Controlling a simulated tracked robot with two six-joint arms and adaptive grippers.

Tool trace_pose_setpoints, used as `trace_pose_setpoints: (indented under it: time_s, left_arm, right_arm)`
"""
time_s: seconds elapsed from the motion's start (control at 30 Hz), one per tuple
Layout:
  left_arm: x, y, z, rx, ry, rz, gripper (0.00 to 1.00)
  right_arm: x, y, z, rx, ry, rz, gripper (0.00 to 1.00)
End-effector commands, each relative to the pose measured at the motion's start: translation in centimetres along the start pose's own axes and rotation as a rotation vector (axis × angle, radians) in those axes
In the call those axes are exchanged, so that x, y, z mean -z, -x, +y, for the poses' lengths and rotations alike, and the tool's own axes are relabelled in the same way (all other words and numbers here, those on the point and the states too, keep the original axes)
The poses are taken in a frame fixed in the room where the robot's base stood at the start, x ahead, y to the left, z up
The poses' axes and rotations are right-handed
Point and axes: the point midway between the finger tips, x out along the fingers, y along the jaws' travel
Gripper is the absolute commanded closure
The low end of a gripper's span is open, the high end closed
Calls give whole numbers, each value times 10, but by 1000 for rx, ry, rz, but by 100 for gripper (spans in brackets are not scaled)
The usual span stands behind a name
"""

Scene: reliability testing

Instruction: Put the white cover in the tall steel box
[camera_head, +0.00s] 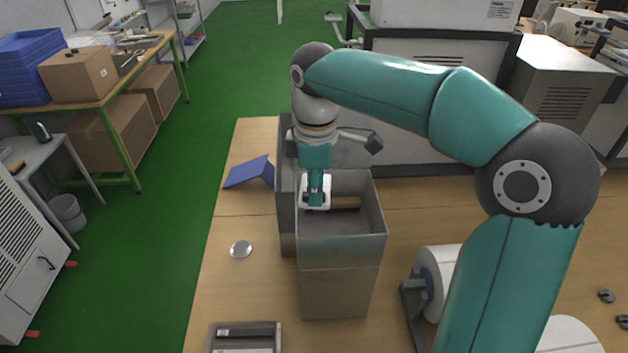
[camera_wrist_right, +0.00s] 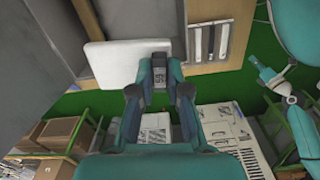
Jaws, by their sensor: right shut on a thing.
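The tall steel box (camera_head: 340,290) stands open-topped on the wooden table in the head view. My right gripper (camera_head: 315,200) points down at the box's opening, shut on the white cover (camera_head: 304,192). Only a small part of the cover shows around the fingers there. In the right wrist view the cover (camera_wrist_right: 112,66) is a flat white plate at the fingertips of my right gripper (camera_wrist_right: 160,62). I cannot tell how far below the rim the cover is. My left gripper does not show in the head view.
A tan object (camera_head: 346,203) shows inside the box, right of the gripper. Another grey box wall (camera_head: 286,225) stands close on the left. A blue angled piece (camera_head: 250,172), a round silver disc (camera_head: 241,250) and a grey tray (camera_head: 214,336) lie on the table's left side, with bare wood between them.

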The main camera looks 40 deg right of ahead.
Motion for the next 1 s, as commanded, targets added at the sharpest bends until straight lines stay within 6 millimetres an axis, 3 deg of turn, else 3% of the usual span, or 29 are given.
trace_pose_setpoints:
  time_s: [0.33,1.0]
  left_arm:
    - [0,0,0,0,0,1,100]
    - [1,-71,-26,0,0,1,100]
  right_arm:
    - [-6,-41,0,3,-12,-2,100]
    - [-6,-126,1,0,-13,1,100]
